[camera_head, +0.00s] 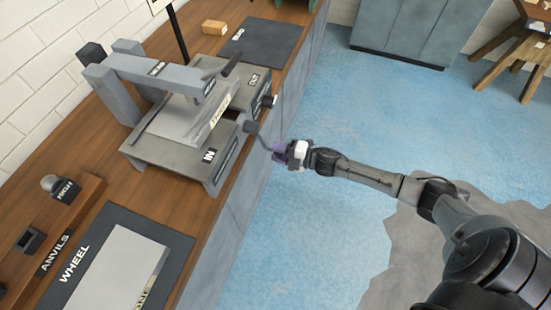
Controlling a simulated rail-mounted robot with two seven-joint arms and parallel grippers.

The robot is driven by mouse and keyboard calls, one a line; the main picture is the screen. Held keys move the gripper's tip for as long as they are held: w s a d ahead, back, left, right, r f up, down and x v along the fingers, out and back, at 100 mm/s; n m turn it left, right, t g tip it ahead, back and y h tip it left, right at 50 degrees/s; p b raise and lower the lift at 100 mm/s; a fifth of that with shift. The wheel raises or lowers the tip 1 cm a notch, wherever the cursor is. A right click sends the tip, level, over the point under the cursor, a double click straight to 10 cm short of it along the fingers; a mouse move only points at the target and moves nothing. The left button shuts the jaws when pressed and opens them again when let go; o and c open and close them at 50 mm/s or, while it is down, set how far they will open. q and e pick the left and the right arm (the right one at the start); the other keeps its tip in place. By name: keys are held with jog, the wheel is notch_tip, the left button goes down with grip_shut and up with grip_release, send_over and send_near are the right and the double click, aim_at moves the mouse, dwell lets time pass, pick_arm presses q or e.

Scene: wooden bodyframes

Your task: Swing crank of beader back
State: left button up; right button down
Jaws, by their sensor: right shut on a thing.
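The beader (190,165) is a grey bench machine with an overhead arm, standing on the wooden workbench in the head view. Its labels read IN and OUT. My right gripper (281,152) is shut on the crank's grip, just off the bench edge above the floor. The gripper covers most of the grip. A pale sheet panel (185,122) lies in the machine under the overhead arm. My left gripper is not in view.
A dark WHEEL mat (82,257) with a pale panel lies on the bench nearer me. ANVILS holders stand at its left. A dark mat (265,42) and a small wooden block (214,27) lie beyond the beader.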

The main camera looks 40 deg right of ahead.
jog(key=w+d+r+n+p, duration=0.1)
jog(key=w+d+r+n, duration=0.3)
jog(key=d+r+n, duration=0.1)
jog(key=shift+d+r+h+p, duration=0.35)
jog(key=shift+d+r+h, duration=0.1)
jog(key=shift+d, duration=0.8)
jog(key=shift+r+n, duration=0.1)
jog(key=shift+n, duration=0.2)
jog(key=c, duration=1.1)
grip_release()
jog(key=o, duration=0.3)
jog(key=shift+d, duration=0.1)
jog(key=shift+o, duration=0.2)
